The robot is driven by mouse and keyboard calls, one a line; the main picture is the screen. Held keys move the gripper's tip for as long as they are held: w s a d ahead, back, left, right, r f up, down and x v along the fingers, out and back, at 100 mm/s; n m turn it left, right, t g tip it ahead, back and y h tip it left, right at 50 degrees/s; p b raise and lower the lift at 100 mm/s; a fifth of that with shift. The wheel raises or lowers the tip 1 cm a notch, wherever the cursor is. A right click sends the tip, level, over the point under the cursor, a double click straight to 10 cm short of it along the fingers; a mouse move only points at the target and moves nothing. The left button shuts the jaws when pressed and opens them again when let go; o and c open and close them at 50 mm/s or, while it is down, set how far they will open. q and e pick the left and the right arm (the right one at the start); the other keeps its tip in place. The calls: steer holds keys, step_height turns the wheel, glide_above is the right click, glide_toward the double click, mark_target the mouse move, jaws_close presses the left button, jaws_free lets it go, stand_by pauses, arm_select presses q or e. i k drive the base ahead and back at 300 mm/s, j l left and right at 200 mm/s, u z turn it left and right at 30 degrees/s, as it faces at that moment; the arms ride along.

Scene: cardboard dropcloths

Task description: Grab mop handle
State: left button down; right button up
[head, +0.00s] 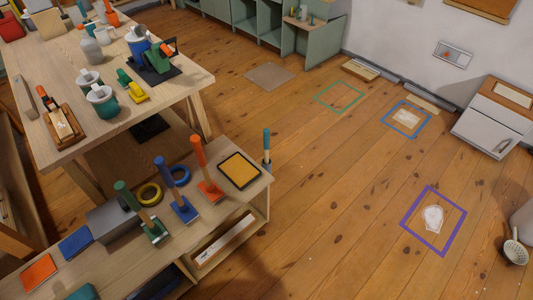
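I cannot make out a full-length mop. Three upright tools with flat square bases stand on the low bench: one green (140,212), one blue (177,196) and one orange (204,171). A thin wooden handle with a blue grip (267,140) sticks up at the low bench's far right edge; its lower end is hidden. I cannot tell whether any of these is the mop handle. Neither my left nor my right gripper is in view.
The low bench (109,262) also holds a yellow pad, tape rings and a grey box. A cluttered workbench (66,72) stands behind it. A white cabinet (487,128) stands right.

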mark_target(265, 131)
steer(key=i+l, duration=0.2)
steer(key=l, duration=0.2)
steer(key=i+l+z, duration=0.1)
steer(key=l, duration=0.25)
steer(key=i+l, duration=0.3)
steer(key=i+l+z, duration=0.1)
steer(key=l, duration=0.35)
steer(key=i, duration=0.1)
